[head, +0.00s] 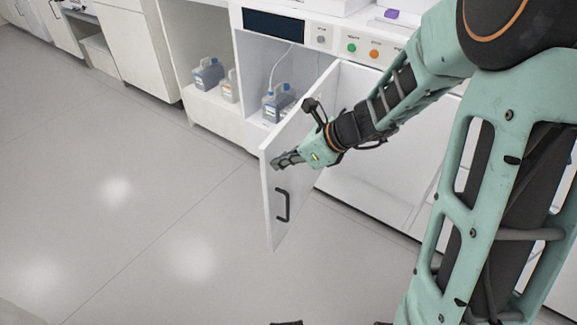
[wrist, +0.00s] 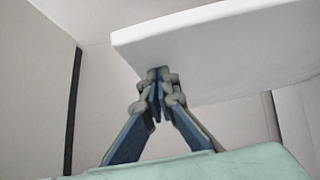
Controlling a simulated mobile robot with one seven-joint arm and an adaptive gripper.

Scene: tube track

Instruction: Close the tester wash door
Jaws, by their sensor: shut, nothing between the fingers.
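The white tester wash door (head: 295,165) stands wide open, swung out from the cabinet front into the aisle. Its black handle (head: 282,205) is on the face turned to the right. My gripper (head: 275,163) is shut and empty, at the upper part of the door near its free edge, on the handle side and above the handle. In the wrist view the closed fingertips (wrist: 158,80) overlap the edge of a white panel (wrist: 215,50), likely the door. I cannot tell whether they touch it.
The open compartment left of the door holds a jug with a blue cap (head: 277,103). More jugs (head: 208,74) stand in the bay further left. A control panel with green and orange buttons (head: 374,54) is above. The grey floor (head: 130,200) left of the door is clear.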

